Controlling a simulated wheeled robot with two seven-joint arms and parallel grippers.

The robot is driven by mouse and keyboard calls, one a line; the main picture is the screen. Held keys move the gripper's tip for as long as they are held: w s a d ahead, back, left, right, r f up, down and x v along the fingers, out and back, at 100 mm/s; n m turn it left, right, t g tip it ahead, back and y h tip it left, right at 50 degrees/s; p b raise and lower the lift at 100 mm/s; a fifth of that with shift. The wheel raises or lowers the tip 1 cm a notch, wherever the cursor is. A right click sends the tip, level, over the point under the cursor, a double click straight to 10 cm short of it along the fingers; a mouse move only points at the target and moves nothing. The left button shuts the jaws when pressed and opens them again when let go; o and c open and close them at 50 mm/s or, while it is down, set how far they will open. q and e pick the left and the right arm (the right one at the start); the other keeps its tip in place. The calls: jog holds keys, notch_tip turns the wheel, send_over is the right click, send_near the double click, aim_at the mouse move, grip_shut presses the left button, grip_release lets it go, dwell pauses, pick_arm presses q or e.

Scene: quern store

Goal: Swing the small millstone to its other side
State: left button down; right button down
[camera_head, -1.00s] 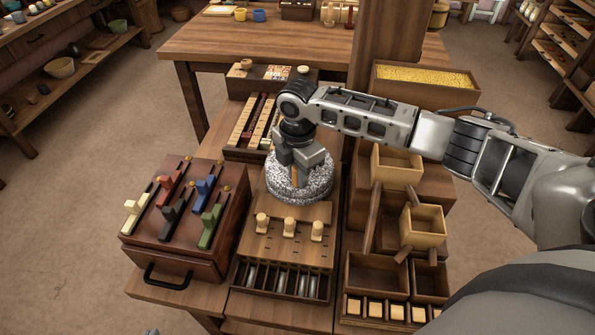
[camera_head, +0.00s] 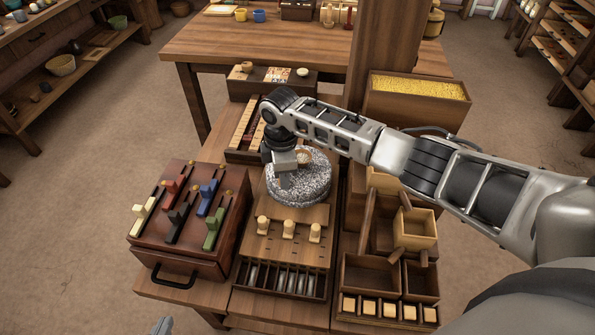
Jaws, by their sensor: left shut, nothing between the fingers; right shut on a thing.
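The small millstone (camera_head: 312,188) is a round, speckled grey stone lying flat on the middle wooden bench. A pale round wooden piece (camera_head: 304,157) shows on its top. My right gripper (camera_head: 284,179) reaches down over the left part of the stone's top. It is shut on the stone's upright wooden handle, which the fingers and wrist now hide. Of my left gripper (camera_head: 160,327), only a small grey tip shows at the bottom edge; it is shut and empty, far from the stone.
A red-brown box (camera_head: 150,243) with coloured sliders stands left of the stone. A board with pale pegs (camera_head: 289,229) lies in front. Wooden bins (camera_head: 372,272) stand to the right, below my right forearm. A thick wooden post (camera_head: 385,50) rises behind.

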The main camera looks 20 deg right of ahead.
jog(key=shift+w+a+m+p, duration=0.25)
jog(key=shift+w+m+p, duration=0.1)
jog(key=shift+m, duration=0.35)
jog(key=c, duration=1.2)
grip_release()
jog(key=shift+c, duration=0.2)
jog(key=shift+r, duration=0.1)
notch_tip(320, 180, up, 16)
